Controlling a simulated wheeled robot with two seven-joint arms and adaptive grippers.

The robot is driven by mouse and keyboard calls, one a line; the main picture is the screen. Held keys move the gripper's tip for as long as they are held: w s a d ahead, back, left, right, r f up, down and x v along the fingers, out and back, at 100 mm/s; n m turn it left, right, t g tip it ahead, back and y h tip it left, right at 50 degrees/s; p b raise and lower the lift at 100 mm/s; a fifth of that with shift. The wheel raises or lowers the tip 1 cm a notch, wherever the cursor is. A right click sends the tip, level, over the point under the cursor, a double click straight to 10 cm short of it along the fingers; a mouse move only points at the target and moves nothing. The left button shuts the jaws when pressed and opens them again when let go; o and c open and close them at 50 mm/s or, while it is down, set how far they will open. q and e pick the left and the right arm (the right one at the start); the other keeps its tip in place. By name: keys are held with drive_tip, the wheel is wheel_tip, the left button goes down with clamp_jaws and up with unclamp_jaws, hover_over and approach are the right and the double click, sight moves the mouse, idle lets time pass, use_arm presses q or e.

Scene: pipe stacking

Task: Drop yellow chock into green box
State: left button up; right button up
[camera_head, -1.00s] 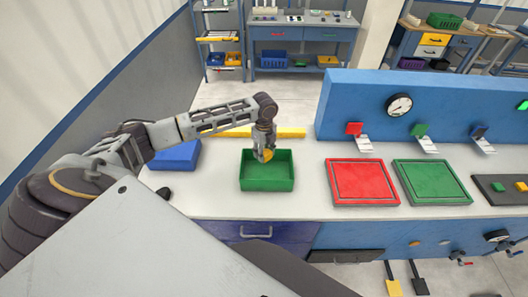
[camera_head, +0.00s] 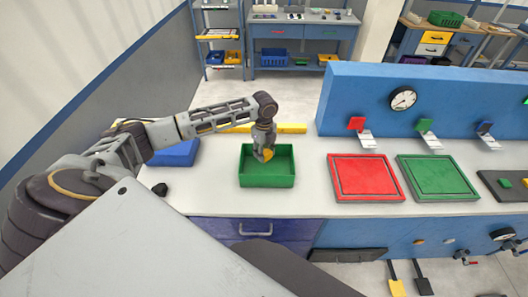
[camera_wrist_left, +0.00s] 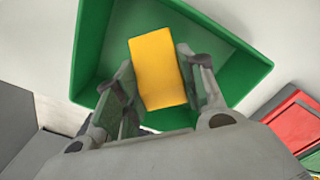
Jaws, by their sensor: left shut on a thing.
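The green box (camera_head: 268,181) is an open tray on the white worktop, left of the red panel. My left gripper (camera_head: 264,154) points down over the box, its fingertips within or just above the rim. It is shut on the yellow chock (camera_head: 266,153). In the left wrist view the chock (camera_wrist_left: 158,68) sits between the two fingers of the left gripper (camera_wrist_left: 157,80), with the green box (camera_wrist_left: 88,50) around and behind it. The height of the chock above the box floor is hard to tell. My right gripper is not in view.
A blue box (camera_head: 176,153) stands left of the green box, partly behind my arm. A yellow bar (camera_head: 290,128) lies behind it. Red (camera_head: 365,178) and green (camera_head: 437,178) panels lie to the right. A blue upright panel (camera_head: 350,95) with gauges stands at the back.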

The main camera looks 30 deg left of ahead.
use_arm(q)
drive_tip(key=o, duration=1.1)
drive_tip(key=shift+o, duration=0.2)
drive_tip(key=shift+r, duration=0.15)
wheel_tip(320, 180, up, 12)
idle(1.0)
